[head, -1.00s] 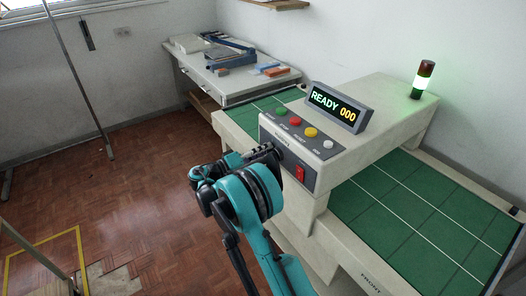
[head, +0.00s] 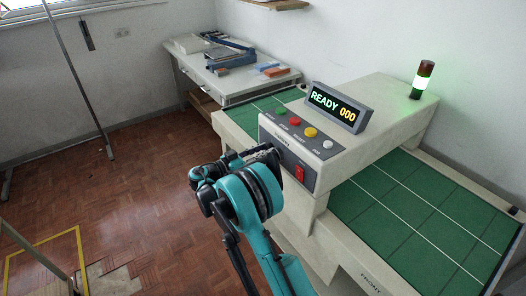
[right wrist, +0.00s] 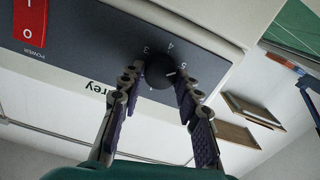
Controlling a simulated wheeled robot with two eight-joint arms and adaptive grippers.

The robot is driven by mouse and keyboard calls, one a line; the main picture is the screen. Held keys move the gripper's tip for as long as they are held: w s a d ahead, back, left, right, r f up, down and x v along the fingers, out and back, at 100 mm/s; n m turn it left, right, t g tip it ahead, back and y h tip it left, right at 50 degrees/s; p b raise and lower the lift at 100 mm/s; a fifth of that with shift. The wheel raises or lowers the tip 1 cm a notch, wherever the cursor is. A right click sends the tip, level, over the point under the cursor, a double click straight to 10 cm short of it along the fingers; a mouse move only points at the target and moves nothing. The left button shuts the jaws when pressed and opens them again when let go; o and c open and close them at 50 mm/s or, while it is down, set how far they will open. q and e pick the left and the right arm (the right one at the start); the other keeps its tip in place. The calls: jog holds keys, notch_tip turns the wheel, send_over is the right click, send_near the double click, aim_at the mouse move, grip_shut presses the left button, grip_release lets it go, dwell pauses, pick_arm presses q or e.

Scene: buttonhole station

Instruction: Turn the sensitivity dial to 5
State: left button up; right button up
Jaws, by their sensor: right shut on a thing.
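The sensitivity dial (right wrist: 160,72) is a black round knob on the dark front panel in the right wrist view. The printed numbers 3, 4 and 5 show around it. A light mark on the knob points toward the side of the 5; whether it lines up exactly I cannot tell. My right gripper (right wrist: 159,80) is shut on the dial, one finger on each side of it. In the head view my right gripper (head: 270,152) is at the panel's left part and hides the dial. My left gripper is not in view.
The machine's display (head: 336,107) reads READY 000. A red power switch (head: 300,173) is right of my gripper, and several coloured buttons line the top. A lamp tower (head: 422,80) glows green. A side table (head: 235,84) with tools stands behind.

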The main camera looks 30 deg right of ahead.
jog(key=shift+m, duration=1)
jog(key=o, duration=1.2)
jog(key=shift+c, duration=0.2)
jog(key=s+a, duration=0.1)
jog(key=a, duration=1.1)
